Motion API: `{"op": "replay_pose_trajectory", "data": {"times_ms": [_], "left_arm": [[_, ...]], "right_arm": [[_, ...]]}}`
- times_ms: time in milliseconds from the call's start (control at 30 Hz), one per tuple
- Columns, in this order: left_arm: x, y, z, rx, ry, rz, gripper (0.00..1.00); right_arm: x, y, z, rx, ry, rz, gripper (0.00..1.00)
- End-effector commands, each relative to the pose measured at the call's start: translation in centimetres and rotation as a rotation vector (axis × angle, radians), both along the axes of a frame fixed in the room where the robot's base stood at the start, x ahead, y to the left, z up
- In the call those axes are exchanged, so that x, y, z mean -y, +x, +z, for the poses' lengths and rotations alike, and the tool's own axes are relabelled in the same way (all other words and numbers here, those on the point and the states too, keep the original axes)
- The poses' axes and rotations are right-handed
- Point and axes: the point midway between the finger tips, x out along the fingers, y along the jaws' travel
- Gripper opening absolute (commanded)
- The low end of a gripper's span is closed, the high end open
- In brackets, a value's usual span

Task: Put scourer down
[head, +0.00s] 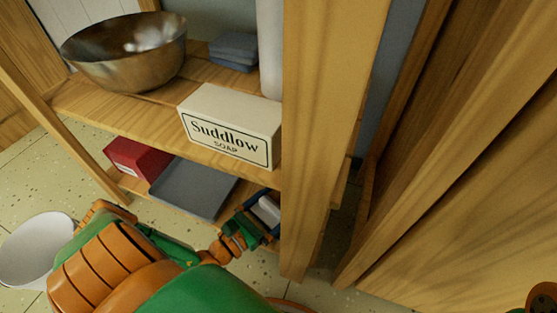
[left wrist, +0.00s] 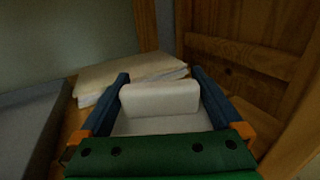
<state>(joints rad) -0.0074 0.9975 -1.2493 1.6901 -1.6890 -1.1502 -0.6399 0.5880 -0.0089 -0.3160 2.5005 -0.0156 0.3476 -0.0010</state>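A whitish block, which I take to be the scourer (left wrist: 160,99), sits between the fingers of my left gripper (left wrist: 162,82). It fills the gap, with both fingers against its sides. In the head view my left gripper (head: 259,209) reaches low into the shelf unit, beside the grey tray (head: 196,189). The pale scourer (head: 268,211) shows between its fingers, partly hidden by the post. I cannot tell whether its underside touches the shelf. My right gripper is out of view.
The upper shelf holds a metal bowl (head: 128,52), folded grey cloths (head: 234,50) and a soap box (head: 229,127). A red box (head: 138,157) is left of the tray. A wooden post (head: 322,130) stands close right. A pale stack (left wrist: 125,76) lies behind the scourer.

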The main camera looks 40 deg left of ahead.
Motion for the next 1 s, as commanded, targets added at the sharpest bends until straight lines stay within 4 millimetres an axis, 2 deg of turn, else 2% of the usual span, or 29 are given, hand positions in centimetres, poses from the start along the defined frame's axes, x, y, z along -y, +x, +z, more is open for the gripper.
{"op": "replay_pose_trajectory", "data": {"times_ms": [333, 800, 1000], "left_arm": [[-0.1, -0.4, 0.3, -0.001, 0.001, 0.001, 1.00], [-1.8, -9.9, 0.2, -0.004, 0.000, 0.001, 1.00], [-2.1, -11.7, 0.2, -0.001, 0.000, 0.001, 1.00]], "right_arm": [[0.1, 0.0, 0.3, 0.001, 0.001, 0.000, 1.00], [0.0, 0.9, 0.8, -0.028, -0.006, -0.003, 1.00], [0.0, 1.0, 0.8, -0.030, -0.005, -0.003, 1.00]]}}
